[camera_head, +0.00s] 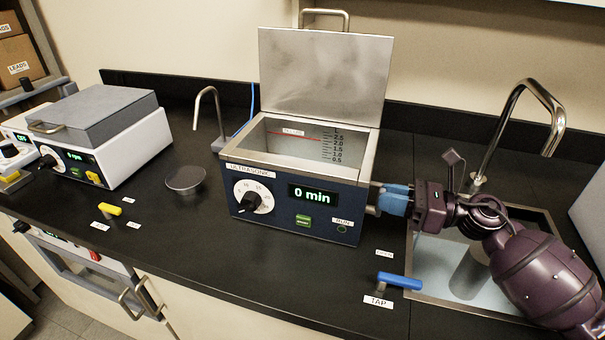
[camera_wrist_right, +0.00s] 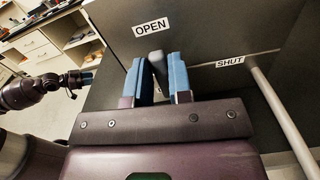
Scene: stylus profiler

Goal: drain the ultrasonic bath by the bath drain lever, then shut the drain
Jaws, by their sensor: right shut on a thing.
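The ultrasonic bath (camera_head: 290,200) stands mid-counter with its lid raised and its display at 0 min. Inside, a red line and a level scale (camera_head: 333,146) show; I cannot make out a water surface. My right gripper (camera_head: 393,199) is at the bath's right side. In the right wrist view its blue fingers (camera_wrist_right: 158,78) are shut on the grey bath drain lever (camera_wrist_right: 155,60), which is just below the OPEN label (camera_wrist_right: 151,27) and away from the SHUT label (camera_wrist_right: 230,62). My left gripper (camera_wrist_right: 84,77) shows small in the right wrist view; its jaws are unclear.
The sink (camera_head: 428,285) lies right of the bath, under a curved faucet (camera_head: 525,95) and my right arm. A blue tap lever (camera_head: 400,281) is at the sink's front left. A grey pipe (camera_wrist_right: 283,120) runs beside the lever. A white instrument (camera_head: 110,130) stands left.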

